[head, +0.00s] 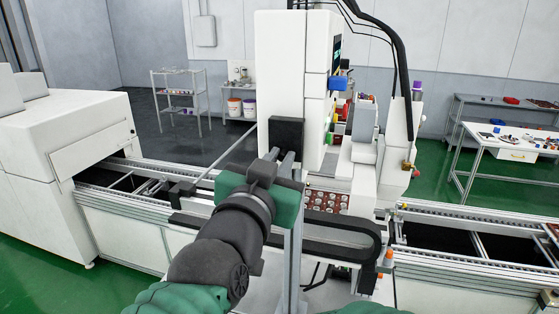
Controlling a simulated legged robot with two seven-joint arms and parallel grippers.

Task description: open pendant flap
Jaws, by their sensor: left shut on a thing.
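A dark, box-like panel (287,131) stands in front of the tall white machine column; it appears to be the pendant with its flap. My left gripper (283,158) reaches up to its lower edge from the front. Its two grey fingers are close together and shut on a part at that edge. The fingers and the wrist hide the held part, so I cannot tell how far the flap is open. My right gripper is out of view.
The white potting machine (268,65) rises behind the panel. A conveyor (465,278) runs across, with a tray of small round parts (326,202) and a black cable chain (330,250) close by. A grey post (292,255) stands just right of my left forearm.

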